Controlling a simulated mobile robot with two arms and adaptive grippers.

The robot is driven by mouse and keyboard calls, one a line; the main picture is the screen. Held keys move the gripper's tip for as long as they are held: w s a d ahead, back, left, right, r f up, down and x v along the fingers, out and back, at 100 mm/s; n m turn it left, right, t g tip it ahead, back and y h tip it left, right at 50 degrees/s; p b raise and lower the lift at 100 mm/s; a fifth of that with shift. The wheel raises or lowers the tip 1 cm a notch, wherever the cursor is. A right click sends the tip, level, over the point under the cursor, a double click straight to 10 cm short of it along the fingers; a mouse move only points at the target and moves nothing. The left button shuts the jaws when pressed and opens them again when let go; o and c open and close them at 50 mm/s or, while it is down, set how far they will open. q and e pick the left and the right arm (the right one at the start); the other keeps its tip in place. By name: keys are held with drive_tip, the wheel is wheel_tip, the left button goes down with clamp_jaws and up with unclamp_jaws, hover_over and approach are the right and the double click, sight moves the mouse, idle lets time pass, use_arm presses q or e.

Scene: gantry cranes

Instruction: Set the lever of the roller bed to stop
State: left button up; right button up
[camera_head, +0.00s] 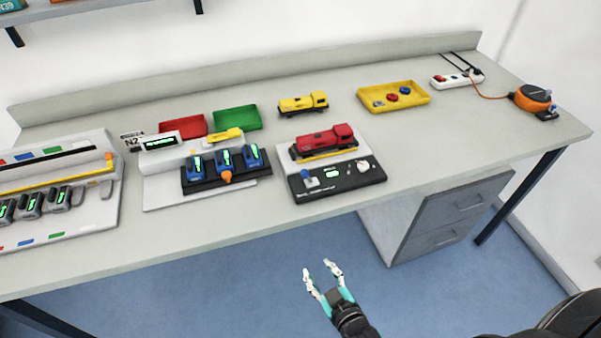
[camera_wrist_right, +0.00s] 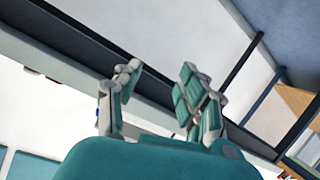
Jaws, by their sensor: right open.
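What looks like the roller bed (camera_head: 374,175) is a white and black unit near the middle of the table's front edge, with a red locomotive (camera_head: 323,141) on it. Its black front panel carries a small blue-and-white control (camera_head: 310,182) at left, a lit green display (camera_head: 331,173) and a white knob or lever (camera_head: 363,167) at right. Which control is the lever, and its setting, are too small to tell. My right gripper (camera_head: 323,270) is open and empty, in front of the table edge and apart from the unit. Its spread fingers show in the wrist view (camera_wrist_right: 157,82). My left gripper is out of view.
Left of the unit stands a charger-like rack (camera_head: 225,183) with blue handsets. A yellow locomotive (camera_head: 303,103), a yellow tray (camera_head: 423,97), a red tray (camera_head: 183,125) and a green tray (camera_head: 237,117) lie behind. An orange reel (camera_head: 532,98) is far right. The table's right front is clear.

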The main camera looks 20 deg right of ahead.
sight(306, 176)
wheel_tip(306, 176, up, 16)
drive_tip(key=w+d+t, duration=0.2)
drive_tip(key=t, duration=0.2)
drive_tip(key=shift+h, duration=0.4)
drive_tip(key=w+p, duration=0.1)
drive_tip(key=w, duration=1)
drive_tip(key=w+p, duration=0.1)
drive_tip(key=w, duration=0.5)
drive_tip(key=shift+w+a+r+p, duration=0.15)
drive_tip(key=shift+w+a+p, duration=0.1)
drive_tip(key=shift+a+p, duration=0.1)
clamp_jaws()
